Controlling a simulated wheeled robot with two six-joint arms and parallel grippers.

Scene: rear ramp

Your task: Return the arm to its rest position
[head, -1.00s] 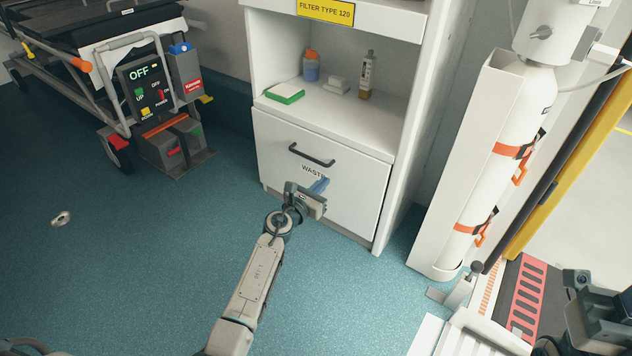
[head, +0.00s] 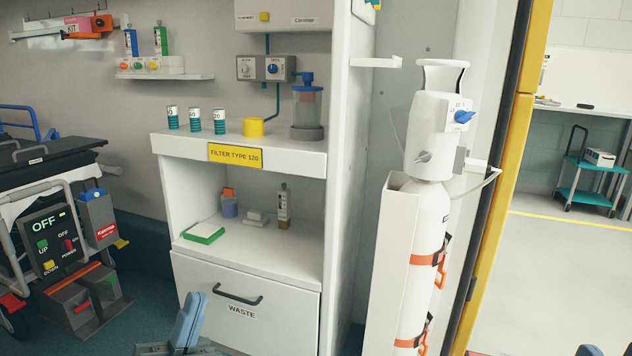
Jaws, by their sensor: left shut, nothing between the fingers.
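My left gripper (head: 190,318) is at the bottom edge of the head view, its blue fingers pointing up and shut with nothing between them. It shows in front of the white waste drawer (head: 270,318), below and left of the dark handle (head: 238,299). I cannot tell whether it touches the drawer front. The drawer is shut. Most of the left arm is below the picture. Only a small blue-grey tip of my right gripper (head: 589,350) shows at the bottom right edge; its jaws cannot be made out.
The white cabinet (head: 335,150) bears several small canisters, a yellow cap (head: 253,127) and a jar (head: 307,112). A strapped white gas cylinder (head: 428,220) stands at right. A stretcher with a control panel (head: 52,240) is at left. A teal trolley (head: 588,183) stands outside.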

